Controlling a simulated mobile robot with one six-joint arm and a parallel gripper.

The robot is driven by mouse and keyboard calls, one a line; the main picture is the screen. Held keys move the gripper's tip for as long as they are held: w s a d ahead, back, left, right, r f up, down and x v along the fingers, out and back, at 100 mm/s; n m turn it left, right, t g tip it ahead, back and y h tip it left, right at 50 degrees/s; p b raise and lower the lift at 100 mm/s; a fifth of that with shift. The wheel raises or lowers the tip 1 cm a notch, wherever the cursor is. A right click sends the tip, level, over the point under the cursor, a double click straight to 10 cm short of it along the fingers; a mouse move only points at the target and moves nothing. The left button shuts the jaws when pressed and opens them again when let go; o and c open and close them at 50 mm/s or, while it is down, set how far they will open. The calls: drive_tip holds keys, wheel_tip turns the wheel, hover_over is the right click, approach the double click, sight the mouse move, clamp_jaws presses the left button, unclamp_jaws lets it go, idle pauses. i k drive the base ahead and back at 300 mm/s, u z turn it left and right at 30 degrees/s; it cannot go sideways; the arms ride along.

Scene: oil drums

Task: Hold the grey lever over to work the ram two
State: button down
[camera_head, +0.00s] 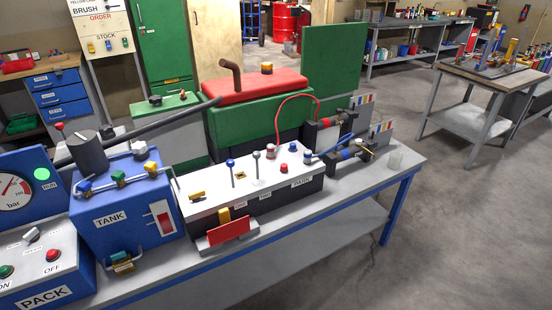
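The grey lever (257,166) has a grey ball knob and stands close to upright on top of the white-topped valve bench unit (215,190). Two dark cylinders, which look like the rams, lie at the right end of the bench: one with a red band (325,123) and a nearer one with a blue band (349,154). Which is ram two I cannot read for sure. A red hose (290,100) and a blue hose (325,142) run to them. My gripper is not in this view.
The blue tank (120,215), pressure gauge (14,195) and pack box (40,265) with buttons stand left. A green and red machine (255,115) stands behind. The grey floor at right is clear.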

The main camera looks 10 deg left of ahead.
sight(256, 155)
drive_tip(key=u, duration=1.05)
drive_tip(key=k, duration=0.1)
drive_tip(key=z, duration=2.7)
drive_tip(key=k, duration=0.6)
drive_tip(key=z, duration=1)
drive_tip(key=k, duration=0.25)
drive_tip(key=u, duration=3)
